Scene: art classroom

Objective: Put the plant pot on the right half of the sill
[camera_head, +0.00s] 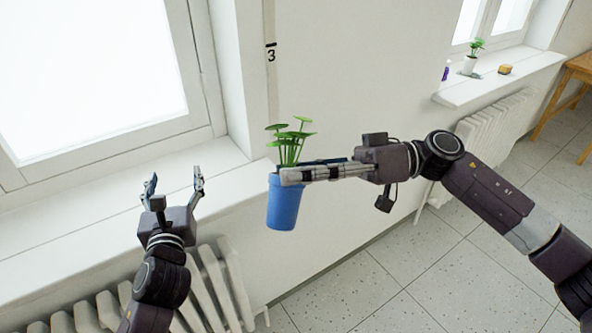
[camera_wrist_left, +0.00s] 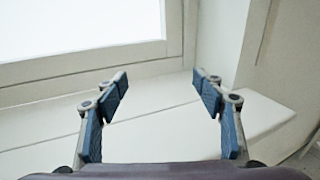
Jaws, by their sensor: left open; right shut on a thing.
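A blue plant pot (camera_head: 283,204) with a green leafy plant (camera_head: 290,140) is held upright by my right gripper (camera_head: 297,172), which is shut on it near the rim. In the head view the pot appears just off the right end of the white window sill (camera_head: 97,224). My left gripper (camera_head: 173,190) is open and empty, over the front part of the sill. The left wrist view shows its two spread fingers (camera_wrist_left: 160,90) with the bare sill (camera_wrist_left: 155,134) between and beyond them. Part of the pot's rim is hidden by the right fingers.
The near sill is clear where visible, bounded by a window frame behind and a wall at right. A radiator (camera_head: 185,285) stands below. A wooden table (camera_head: 575,75) stands far right.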

